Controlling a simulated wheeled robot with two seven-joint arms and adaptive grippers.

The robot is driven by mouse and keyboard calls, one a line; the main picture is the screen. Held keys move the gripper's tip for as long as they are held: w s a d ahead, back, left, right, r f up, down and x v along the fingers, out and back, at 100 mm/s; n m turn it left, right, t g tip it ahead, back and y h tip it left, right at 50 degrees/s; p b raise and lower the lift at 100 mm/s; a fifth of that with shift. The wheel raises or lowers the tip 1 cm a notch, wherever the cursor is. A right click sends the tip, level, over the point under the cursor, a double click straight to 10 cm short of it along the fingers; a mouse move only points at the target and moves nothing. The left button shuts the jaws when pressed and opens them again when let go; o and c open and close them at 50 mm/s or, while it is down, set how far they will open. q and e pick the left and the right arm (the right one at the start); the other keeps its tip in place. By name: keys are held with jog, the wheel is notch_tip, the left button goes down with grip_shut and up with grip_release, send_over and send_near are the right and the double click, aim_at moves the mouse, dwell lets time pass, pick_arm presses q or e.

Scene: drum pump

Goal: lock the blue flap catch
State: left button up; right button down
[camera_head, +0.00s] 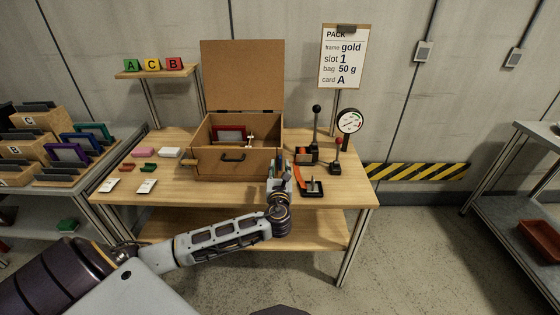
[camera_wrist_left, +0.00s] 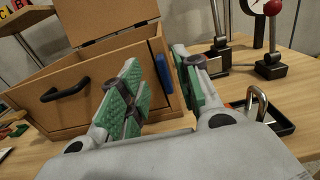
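The wooden box (camera_head: 236,162) stands on the table with its lid (camera_head: 243,75) raised upright. It also shows in the left wrist view (camera_wrist_left: 60,82), with a dark handle on its front. The blue flap catch (camera_wrist_left: 164,74) is a small blue piece near the right end of the box, seen between my left fingers in the wrist view. My left gripper (camera_wrist_left: 158,66) has green-padded fingers spread apart, with nothing clearly held. Whether a finger touches the catch I cannot tell. In the head view, my left gripper (camera_head: 280,166) is at the box's front right corner and largely hides the catch.
A black-knobbed lever (camera_head: 316,125), a red-knobbed lever (camera_head: 337,155) and a dial gauge (camera_head: 349,121) stand at the right. Colored blocks and cards lie left of the box.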

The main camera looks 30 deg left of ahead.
aim_at(280, 159)
pick_arm(q)
jog(key=shift+x, duration=2.95)
grip_shut()
